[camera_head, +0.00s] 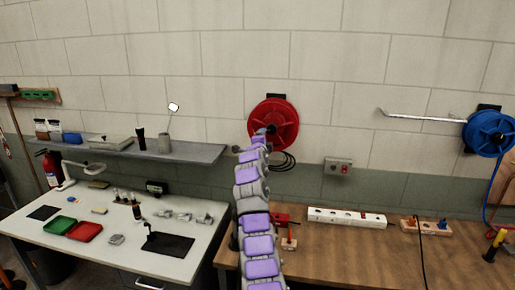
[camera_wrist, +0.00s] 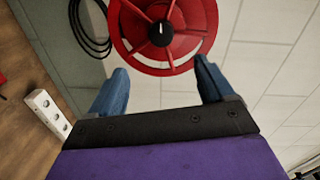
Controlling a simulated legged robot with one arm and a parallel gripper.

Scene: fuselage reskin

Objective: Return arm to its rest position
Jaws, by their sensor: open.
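My arm, with purple and grey links, reaches up from the bottom middle of the head view toward the wall. My gripper's end is small there and hard to make out. In the wrist view my gripper (camera_wrist: 160,82) shows two blue fingers spread wide apart with nothing between them. Past the fingertips is a red hose reel (camera_wrist: 165,52) on the wall, with a dark hub. The reel also shows in the head view (camera_head: 285,118), partly behind the end of my arm. I cannot tell the exact gap between fingers and reel.
A wooden bench (camera_head: 350,255) carries a white power strip (camera_head: 347,217). A white table (camera_head: 150,268) at left holds red and green trays and small tools, below a grey shelf (camera_head: 200,153). A metal rod (camera_head: 415,117) juts near a blue reel (camera_head: 488,132).

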